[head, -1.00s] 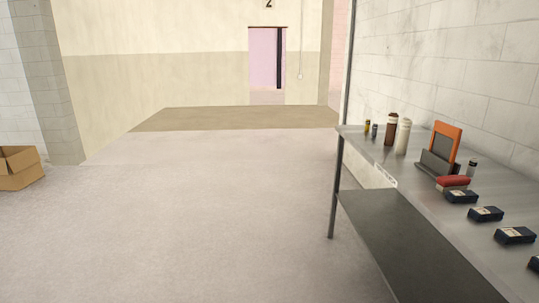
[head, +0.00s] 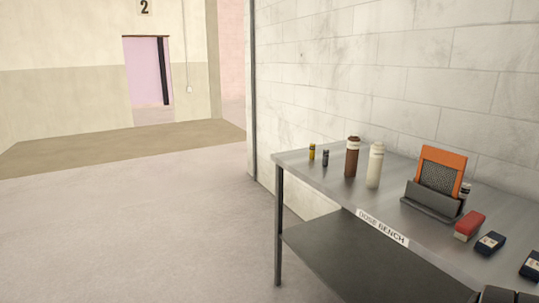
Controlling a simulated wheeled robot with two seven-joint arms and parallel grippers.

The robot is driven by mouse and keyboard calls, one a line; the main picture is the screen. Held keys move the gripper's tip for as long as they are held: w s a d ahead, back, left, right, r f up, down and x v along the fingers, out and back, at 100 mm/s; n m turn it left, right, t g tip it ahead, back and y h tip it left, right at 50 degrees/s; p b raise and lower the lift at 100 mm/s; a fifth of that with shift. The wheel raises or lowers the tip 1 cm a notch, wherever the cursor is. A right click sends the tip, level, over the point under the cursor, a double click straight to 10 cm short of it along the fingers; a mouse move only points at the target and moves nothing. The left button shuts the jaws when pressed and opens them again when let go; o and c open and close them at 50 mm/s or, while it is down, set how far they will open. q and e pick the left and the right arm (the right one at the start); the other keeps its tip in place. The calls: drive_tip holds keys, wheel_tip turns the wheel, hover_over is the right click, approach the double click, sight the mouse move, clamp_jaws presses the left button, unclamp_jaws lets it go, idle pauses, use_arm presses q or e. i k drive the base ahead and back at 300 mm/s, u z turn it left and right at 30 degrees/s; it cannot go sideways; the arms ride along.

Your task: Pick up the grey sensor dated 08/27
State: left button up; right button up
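No grey sensor with a readable 08/27 date can be made out. Small dark blue-black blocks with pale labels lie on the right of the metal bench (head: 330,182): one dark block (head: 490,243) beside the red-topped block, and another dark block (head: 531,265) cut by the right edge. Their label text is too small to read. A further dark shape (head: 510,295) with pale marks is cut by the bottom edge, and I cannot tell what it is. Neither of my grippers is in view.
The bench front carries a "DOSE BENCH" label (head: 382,227). On it stand a yellow vial (head: 312,152), a dark vial (head: 325,157), a brown bottle (head: 352,160), a cream bottle (head: 375,167), an orange-framed panel (head: 440,170) in a dark holder and a red-topped block (head: 469,226). Floor at left is clear.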

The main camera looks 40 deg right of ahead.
sight(326, 153)
drive_tip(key=z, duration=0.2)
drive_tip(key=i, duration=1.95)
drive_tip(key=z, duration=1.45)
drive_tip(key=i, duration=1.2)
drive_tip(key=z, duration=1.1)
